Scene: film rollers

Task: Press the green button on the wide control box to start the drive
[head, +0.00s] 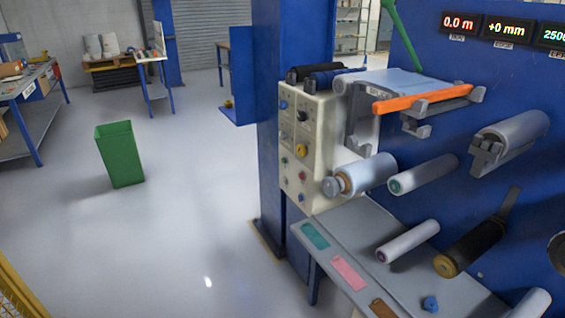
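A beige control box (318,117) is fixed on the blue machine frame in the middle of the head view. Its left-facing side carries several small knobs and buttons in blue, black, yellow and red. A small greenish button (284,160) seems to sit at the left edge of that side, but it is too small to be sure of its colour. I cannot tell whether this box is the wide control box. Neither my left nor my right gripper is in view.
Several rollers, including a pale one (422,174), stick out from the blue machine wall (453,115). A grey shelf (345,225) with coloured patches is below the box. A green bin (120,155) stands on the floor to the left. The floor between is clear.

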